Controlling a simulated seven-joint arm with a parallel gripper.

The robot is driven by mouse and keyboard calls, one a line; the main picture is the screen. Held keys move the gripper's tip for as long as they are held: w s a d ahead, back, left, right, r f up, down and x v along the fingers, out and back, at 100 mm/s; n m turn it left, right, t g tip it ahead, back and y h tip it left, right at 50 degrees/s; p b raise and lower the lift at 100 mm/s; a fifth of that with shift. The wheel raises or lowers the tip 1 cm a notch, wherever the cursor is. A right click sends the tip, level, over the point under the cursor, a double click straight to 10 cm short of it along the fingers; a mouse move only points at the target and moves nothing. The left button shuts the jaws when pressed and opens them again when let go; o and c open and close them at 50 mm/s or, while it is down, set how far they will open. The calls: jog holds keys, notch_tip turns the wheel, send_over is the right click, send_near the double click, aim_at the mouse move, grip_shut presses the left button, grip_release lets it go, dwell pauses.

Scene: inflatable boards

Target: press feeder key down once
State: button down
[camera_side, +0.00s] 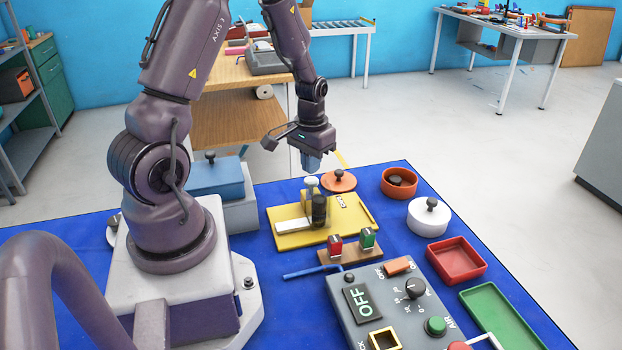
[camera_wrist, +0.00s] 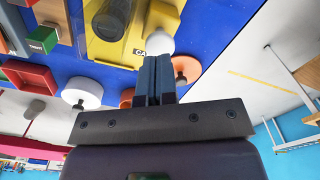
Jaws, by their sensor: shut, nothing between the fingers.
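A yellow board (camera_side: 290,238) lies on the blue table mat. It carries a white round-topped knob (camera_side: 312,182) on a yellow post, a black upright cylinder (camera_side: 319,210) and a white strip (camera_side: 295,224). The knob looks like the feeder key, but no readable label confirms this. My gripper (camera_side: 311,168) points down with blue fingers closed together, empty, just above the white knob; a small gap seems to remain. In the wrist view the closed fingers (camera_wrist: 157,62) partly cover the white knob (camera_wrist: 160,42), beside the black cylinder (camera_wrist: 112,20).
An orange lidded disc (camera_side: 339,181) lies close behind the knob. An orange bowl (camera_side: 398,190), a white lidded pot (camera_side: 428,222), red tray (camera_side: 456,262) and green tray (camera_side: 503,318) stand right. Red and green blocks (camera_side: 350,248) and a grey control panel reading OFF (camera_side: 390,300) are in front.

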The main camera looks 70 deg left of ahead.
aim_at(311, 180)
jog(key=shift+f, duration=2.35)
dwell(0.6)
jog(key=shift+r, duration=4.55)
jog(key=s+d+r+m+t, duration=0.2)
jog(key=s+d+r+m, duration=0.1)
jog(key=d+r, duration=0.6)
jog(key=s+d+r+m+t, duration=0.3)
jog(key=s+d+r, duration=0.2)
jog(key=d+r, duration=0.5)
jog(key=shift+d+r+t, duration=0.3)
jog(key=shift+d, duration=0.55)
